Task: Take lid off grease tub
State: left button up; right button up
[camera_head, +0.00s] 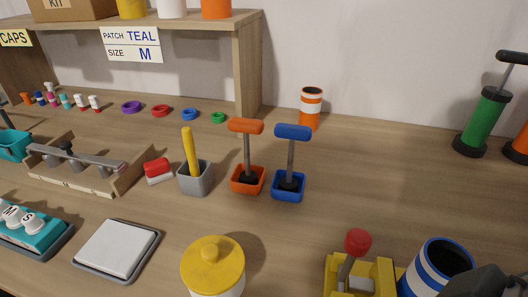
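The grease tub (214,290) stands near the front edge of the view, white with a round yellow lid (211,262) on top. The lid has a small knob at its centre and sits on the tub. The tub's lower part is cut off by the frame. A dark grey shape (490,284) at the bottom right corner looks like part of my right gripper, far to the right of the tub. Its fingers cannot be made out. My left gripper is not in view.
A white pad on a grey tray (118,249) lies left of the tub. A yellow block with a red-knobbed lever (358,275) and a blue-striped cup (435,268) stand to its right. Orange and blue handled tools stand behind. Bare tabletop (300,240) lies right of the tub.

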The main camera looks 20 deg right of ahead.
aim_at(212, 265)
jog(key=i+l+u, duration=0.15)
jog(key=l, duration=0.55)
jog(key=l+u, duration=0.2)
jog(key=l, duration=0.55)
